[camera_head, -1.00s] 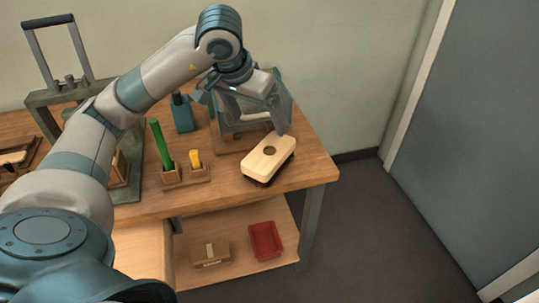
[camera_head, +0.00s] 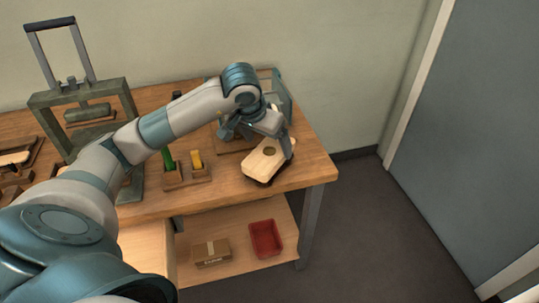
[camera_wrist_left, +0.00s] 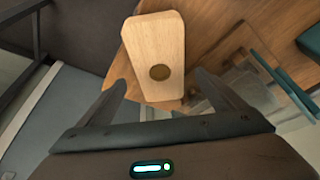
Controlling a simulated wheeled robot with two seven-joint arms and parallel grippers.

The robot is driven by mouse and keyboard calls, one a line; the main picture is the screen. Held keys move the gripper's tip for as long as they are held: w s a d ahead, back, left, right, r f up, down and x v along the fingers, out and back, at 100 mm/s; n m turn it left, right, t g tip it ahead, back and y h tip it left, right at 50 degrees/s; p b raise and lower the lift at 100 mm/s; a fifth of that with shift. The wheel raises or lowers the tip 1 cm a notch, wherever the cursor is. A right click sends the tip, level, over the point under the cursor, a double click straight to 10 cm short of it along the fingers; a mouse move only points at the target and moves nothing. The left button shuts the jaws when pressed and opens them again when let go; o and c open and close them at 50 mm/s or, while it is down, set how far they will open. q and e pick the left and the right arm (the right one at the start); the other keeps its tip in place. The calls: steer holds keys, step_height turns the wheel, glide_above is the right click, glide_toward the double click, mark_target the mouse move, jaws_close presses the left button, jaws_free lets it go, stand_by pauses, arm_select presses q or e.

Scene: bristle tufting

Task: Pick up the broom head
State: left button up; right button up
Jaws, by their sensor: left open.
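The broom head (camera_head: 260,168) is a pale wooden block with rounded corners and a round hole. It lies near the right end of the workbench (camera_head: 230,196), raised on something dark. It also shows in the left wrist view (camera_wrist_left: 157,38). My left gripper (camera_head: 270,141) is over the block's far end and open. In the left wrist view my left gripper (camera_wrist_left: 163,82) has one finger on each side of the block's near end, with visible gaps. I cannot tell how far above the block the fingertips are. My right gripper is not in view.
A wooden holder (camera_head: 187,180) with a green handle and a yellow piece stands left of the block. A clear-panelled frame (camera_head: 280,92) stands behind the gripper. A green press (camera_head: 85,105) is at the left. A red tray (camera_head: 265,240) and cardboard box (camera_head: 211,253) sit below.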

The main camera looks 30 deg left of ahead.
mark_target(270, 151)
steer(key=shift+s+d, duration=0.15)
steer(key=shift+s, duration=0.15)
arm_select(q)
steer(key=shift+f, duration=0.1)
steer(key=shift+f, duration=0.25)
steer(key=shift+p+x, duration=0.55)
steer(key=shift+x, duration=0.2)
steer(key=shift+p+x, duration=0.3)
steer(key=shift+x, duration=1.2)
steer(key=shift+s, duration=0.1)
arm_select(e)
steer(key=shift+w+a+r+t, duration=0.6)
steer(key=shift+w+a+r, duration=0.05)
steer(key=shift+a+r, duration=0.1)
arm_select(q)
steer(key=c, duration=1.5)
steer(key=shift+c, duration=0.2)
